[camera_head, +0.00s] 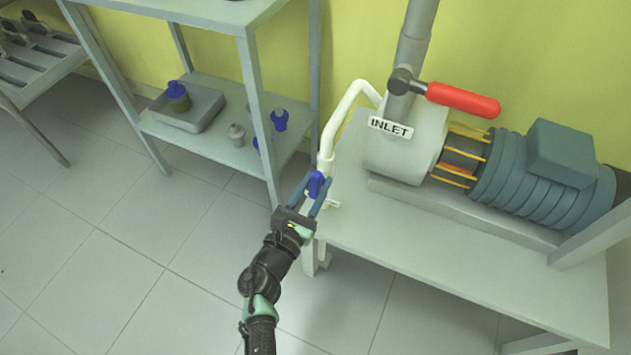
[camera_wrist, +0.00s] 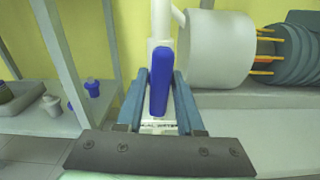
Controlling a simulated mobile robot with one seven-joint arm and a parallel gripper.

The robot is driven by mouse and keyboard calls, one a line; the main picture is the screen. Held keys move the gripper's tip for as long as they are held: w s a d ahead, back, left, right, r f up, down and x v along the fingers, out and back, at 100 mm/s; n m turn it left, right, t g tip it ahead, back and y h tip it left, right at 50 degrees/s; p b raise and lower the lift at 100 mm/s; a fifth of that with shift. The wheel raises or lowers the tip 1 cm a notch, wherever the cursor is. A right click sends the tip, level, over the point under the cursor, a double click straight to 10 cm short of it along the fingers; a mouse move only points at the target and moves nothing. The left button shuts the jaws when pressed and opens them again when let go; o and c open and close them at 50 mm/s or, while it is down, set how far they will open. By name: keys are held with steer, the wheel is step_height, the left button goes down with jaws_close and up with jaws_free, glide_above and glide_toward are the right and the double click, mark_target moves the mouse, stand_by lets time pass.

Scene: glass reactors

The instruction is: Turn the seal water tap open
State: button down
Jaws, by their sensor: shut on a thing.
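The seal water tap has a blue handle (camera_head: 316,184) on a white pipe (camera_head: 328,145) at the left end of the pump bench. In the wrist view the blue handle (camera_wrist: 161,80) stands upright, in line with the white pipe behind it. My gripper (camera_head: 318,188) reaches it from the front, with its two blue-grey fingers on either side of the handle. In the wrist view my gripper (camera_wrist: 160,92) is shut on the handle.
The pump (camera_head: 405,145) with an INLET label and a red lever (camera_head: 462,100) stands on the bench (camera_head: 440,255) to the right. A grey shelf (camera_head: 215,150) with a tray (camera_head: 190,108) and small bottles is at the left. The tiled floor in front is clear.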

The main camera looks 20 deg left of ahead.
steer(key=shift+f, duration=0.1)
steer(key=c, duration=0.7)
jaws_free()
steer(key=s+p, duration=0.3)
steer(key=s, duration=1)
steer(key=shift+a, duration=0.2)
